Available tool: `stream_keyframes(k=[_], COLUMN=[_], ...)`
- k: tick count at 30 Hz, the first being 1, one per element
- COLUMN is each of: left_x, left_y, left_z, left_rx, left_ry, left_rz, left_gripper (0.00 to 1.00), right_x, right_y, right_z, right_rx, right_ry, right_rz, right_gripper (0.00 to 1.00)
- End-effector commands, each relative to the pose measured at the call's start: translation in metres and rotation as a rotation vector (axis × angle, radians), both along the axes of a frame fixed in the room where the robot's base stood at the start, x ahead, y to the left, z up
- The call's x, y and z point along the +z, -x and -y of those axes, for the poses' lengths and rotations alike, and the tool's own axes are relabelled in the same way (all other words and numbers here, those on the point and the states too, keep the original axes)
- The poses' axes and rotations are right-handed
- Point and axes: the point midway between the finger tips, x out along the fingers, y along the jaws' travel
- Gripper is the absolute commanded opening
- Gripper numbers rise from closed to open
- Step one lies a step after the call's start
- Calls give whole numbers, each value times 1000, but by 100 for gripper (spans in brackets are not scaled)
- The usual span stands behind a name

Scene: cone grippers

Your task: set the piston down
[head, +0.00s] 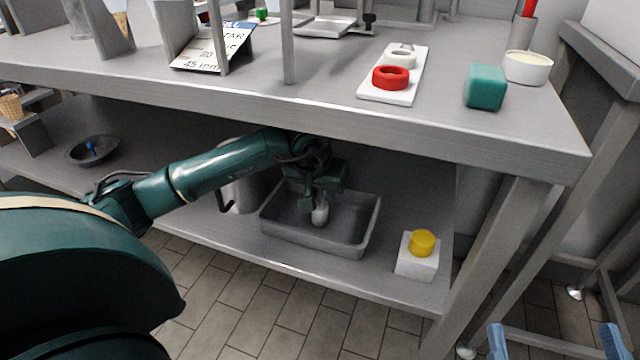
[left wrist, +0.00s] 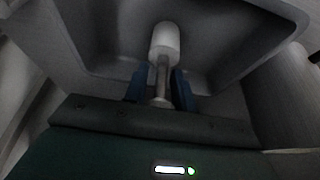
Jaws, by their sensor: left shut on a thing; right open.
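The piston (head: 320,215) has a white rounded end, and in the left wrist view it shows as a white cylinder (left wrist: 165,42) on a thin metal rod. My left gripper (head: 317,195) is shut on the rod, with its blue fingers (left wrist: 160,88) on either side. The white end points down into a grey metal tray (head: 365,232) on the lower shelf. I cannot tell whether it touches the tray floor. My right gripper (head: 555,342) is open and empty at the bottom right, its two blue fingers wide apart.
The upper shelf (head: 330,105) lies close above my left arm. A metal pot (head: 240,190) stands left of the tray. A white block with a yellow knob (head: 422,243) stands to its right. A dark bowl (head: 92,150) is at the far left. The tray looks otherwise empty.

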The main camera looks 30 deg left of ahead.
Motion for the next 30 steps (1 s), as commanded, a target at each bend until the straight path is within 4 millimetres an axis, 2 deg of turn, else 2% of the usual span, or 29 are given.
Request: stream_keyframes(k=[10,11,18,26,30], left_x=[-2,-2,-2,-1,13], left_y=[-1,-1,-1,-1,2], left_z=[-1,-1,0,0,0], left_rx=[0,0,0,1,0], left_ry=[-1,-2,-1,-1,-4], left_rz=[4,4,4,4,6], left_gripper=[1,27,47,48,48], right_x=[1,3,4,5,9], right_y=[0,-1,-1,-1,0], right_z=[0,0,0,1,0], right_rx=[1,1,1,1,1], right_ry=[0,0,0,1,0], right_rz=[14,22,24,23,-3], right_gripper=[100,100,100,100,100])
